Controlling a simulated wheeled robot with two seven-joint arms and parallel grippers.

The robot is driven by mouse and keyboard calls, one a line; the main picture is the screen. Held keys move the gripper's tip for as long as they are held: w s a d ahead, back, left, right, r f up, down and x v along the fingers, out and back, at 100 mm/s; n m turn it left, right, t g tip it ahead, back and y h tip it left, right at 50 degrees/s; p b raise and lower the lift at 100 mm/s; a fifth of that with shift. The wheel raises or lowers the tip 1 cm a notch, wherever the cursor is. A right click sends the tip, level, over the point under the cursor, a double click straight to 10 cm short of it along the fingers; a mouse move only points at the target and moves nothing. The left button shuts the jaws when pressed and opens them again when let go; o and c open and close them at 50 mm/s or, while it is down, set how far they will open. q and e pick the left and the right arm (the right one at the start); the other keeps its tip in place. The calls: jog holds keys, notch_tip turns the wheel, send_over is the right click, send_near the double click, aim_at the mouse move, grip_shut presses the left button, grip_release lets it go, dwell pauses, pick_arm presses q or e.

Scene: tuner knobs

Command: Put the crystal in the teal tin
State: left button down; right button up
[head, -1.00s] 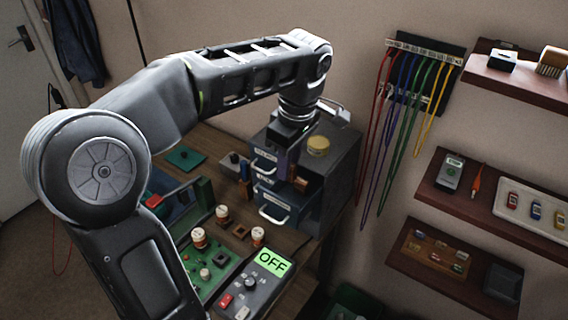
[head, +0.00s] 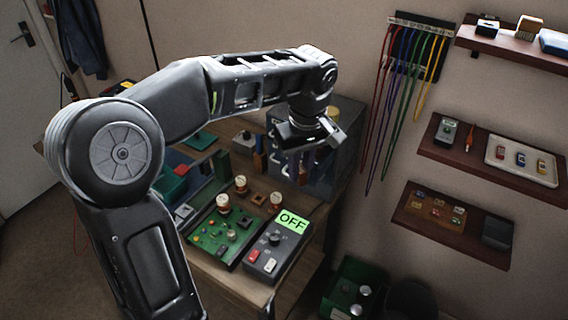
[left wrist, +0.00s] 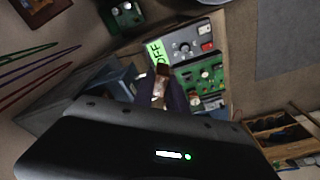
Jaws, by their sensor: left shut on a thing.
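My left gripper (head: 297,165) hangs in front of the grey drawer cabinet (head: 345,150), above the bench. In the left wrist view its dark fingers (left wrist: 161,92) are closed around a small brown piece with a pale shiny part, seemingly the crystal (left wrist: 160,86); its shape is blurred and partly covered. A flat dark teal square (head: 200,140), perhaps the teal tin, lies on the bench at the back, left of the gripper and apart from it. My right gripper does not show.
A grey box with an OFF display (head: 275,250) and a green circuit board (head: 222,236) with knobs stand on the bench below the gripper. A yellow-lidded tin (head: 332,113) is on the cabinet. Coloured cables (head: 400,90) hang at the right. Wall shelves (head: 470,160) jut out further right.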

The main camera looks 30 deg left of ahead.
pick_arm(q)
jog(key=w+d+f+m+h, duration=0.1)
jog(key=w+d+f+m, duration=0.4)
jog(key=d+m, duration=0.3)
jog(key=f+m, duration=0.1)
jog(key=m, duration=0.2)
jog(key=shift+w+d+t, duration=0.2)
jog(key=shift+w+t, duration=0.15)
jog(key=shift+t, duration=0.05)
jog(key=shift+f, duration=0.1)
